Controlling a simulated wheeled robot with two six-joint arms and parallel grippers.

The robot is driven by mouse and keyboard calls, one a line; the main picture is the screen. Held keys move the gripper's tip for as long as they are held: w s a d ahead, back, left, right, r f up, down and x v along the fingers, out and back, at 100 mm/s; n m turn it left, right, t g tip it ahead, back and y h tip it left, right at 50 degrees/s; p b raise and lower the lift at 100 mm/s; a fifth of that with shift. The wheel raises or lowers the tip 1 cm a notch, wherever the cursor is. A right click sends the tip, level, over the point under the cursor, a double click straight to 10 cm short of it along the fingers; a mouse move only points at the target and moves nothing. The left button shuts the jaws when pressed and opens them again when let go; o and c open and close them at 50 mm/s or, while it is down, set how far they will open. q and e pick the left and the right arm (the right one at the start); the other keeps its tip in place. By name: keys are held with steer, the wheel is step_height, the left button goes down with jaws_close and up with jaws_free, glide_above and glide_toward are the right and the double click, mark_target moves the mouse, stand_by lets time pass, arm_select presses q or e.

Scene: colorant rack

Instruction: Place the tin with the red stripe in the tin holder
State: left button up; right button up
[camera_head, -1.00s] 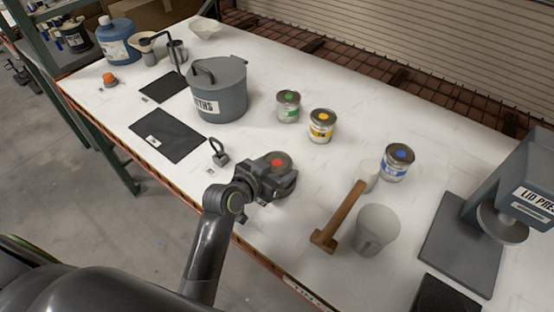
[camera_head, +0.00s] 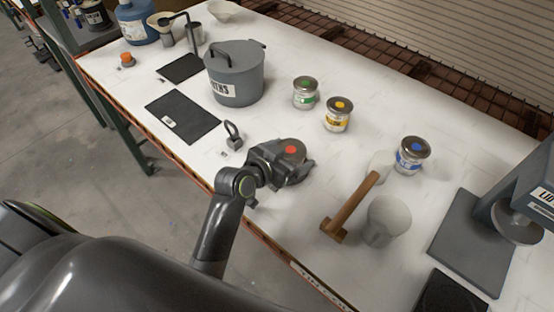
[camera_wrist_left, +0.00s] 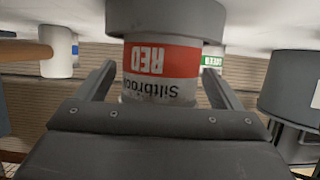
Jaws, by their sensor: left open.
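The tin with the red stripe (camera_wrist_left: 162,62) appears upside down in the left wrist view, its red label reading RED. In the head view its lid with a red dot (camera_head: 291,150) shows at the table's near side; my gripper hides most of its body. My left gripper (camera_head: 300,163) is open, with one finger on each side of this tin; whether they touch it I cannot tell. My right gripper is not in view.
Green (camera_head: 306,93), yellow (camera_head: 338,115) and blue (camera_head: 411,155) tins stand behind. A mallet (camera_head: 352,205) and a translucent cup (camera_head: 386,221) are to the right, before the lid press (camera_head: 470,240). A grey pot (camera_head: 234,75) and padlock-shaped weight (camera_head: 233,137) are left.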

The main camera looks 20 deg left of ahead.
arm_select(q)
steer(key=b+v, duration=0.1)
steer(key=v, duration=1)
steer(key=shift+s+r, duration=0.2)
steer(key=shift+s, duration=0.1)
steer(key=shift+a, duration=0.15)
